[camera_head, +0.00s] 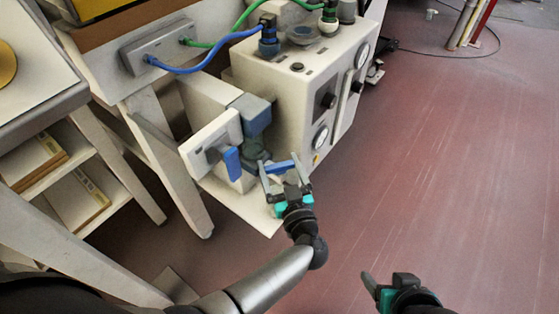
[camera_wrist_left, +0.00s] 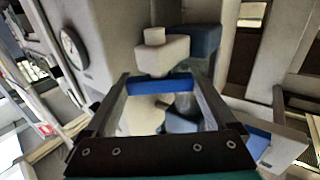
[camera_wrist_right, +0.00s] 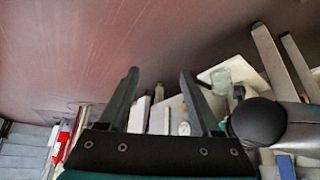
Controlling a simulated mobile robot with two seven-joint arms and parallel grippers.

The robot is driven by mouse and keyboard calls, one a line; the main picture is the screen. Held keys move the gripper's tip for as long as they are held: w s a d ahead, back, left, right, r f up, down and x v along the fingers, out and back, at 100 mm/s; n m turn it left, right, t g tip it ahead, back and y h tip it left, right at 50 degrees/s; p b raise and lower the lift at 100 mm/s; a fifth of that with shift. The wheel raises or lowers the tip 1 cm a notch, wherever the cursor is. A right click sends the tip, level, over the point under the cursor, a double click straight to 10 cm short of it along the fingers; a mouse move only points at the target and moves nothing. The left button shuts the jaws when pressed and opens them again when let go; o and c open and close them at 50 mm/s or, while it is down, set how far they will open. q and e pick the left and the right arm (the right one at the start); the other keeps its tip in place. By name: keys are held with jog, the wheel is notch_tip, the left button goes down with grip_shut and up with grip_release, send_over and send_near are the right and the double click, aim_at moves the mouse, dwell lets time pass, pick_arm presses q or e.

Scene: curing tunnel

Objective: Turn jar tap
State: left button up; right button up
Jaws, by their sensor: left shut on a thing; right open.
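My left gripper (camera_head: 281,172) is at the front of the white machine, shut on a blue tap handle (camera_head: 283,165). In the left wrist view the handle (camera_wrist_left: 160,86) is a short blue bar across the space between the fingertips. A blue-grey block (camera_head: 252,114) with a darker rounded jar (camera_head: 254,150) below it sits just left of the handle. The fingers partly hide the area around the tap. My right gripper (camera_wrist_right: 155,78) is open and empty, over the floor at the lower right of the head view.
The white machine (camera_head: 285,85) has gauges and knobs on its right face. A blue hose (camera_head: 210,58) and a green hose (camera_head: 235,30) run to its top. A pale panel with a blue lever (camera_head: 232,162) stands left of the jar. The red floor (camera_head: 450,150) is clear at right.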

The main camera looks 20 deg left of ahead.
pick_arm(q)
jog(key=h+p, duration=0.1)
jog(key=m+t+h+p, duration=0.1)
jog(key=shift+w+a+r+m+p, duration=0.1)
jog(key=shift+r+m+p, duration=0.2)
jog(key=m+t+h+p, duration=0.1)
jog(key=m+h+p, duration=0.1)
jog(key=m+h, duration=0.1)
jog(key=shift+t+h, duration=0.4)
jog(key=shift+h, duration=0.4)
jog(key=shift+a+m+h, duration=0.1)
jog(key=shift+m+h, duration=0.4)
jog(key=shift+h, duration=0.1)
jog(key=shift+m+h, duration=0.3)
jog(key=shift+h, duration=0.3)
jog(key=shift+f+m+h, duration=0.1)
jog(key=shift+m+h, duration=0.5)
jog(key=shift+h, duration=0.4)
jog(key=shift+m+h, duration=0.6)
jog(key=shift+h, duration=0.5)
pick_arm(e)
jog(key=s+d+f+g+h, duration=0.1)
jog(key=s+d+f+g, duration=0.1)
jog(key=f, duration=0.5)
jog(key=shift+s+d+f+g, duration=0.2)
jog(key=shift+s+f+g, duration=0.3)
jog(key=shift+s, duration=0.6)
jog(key=shift+r, duration=0.15)
jog(key=shift+w+r, duration=0.1)
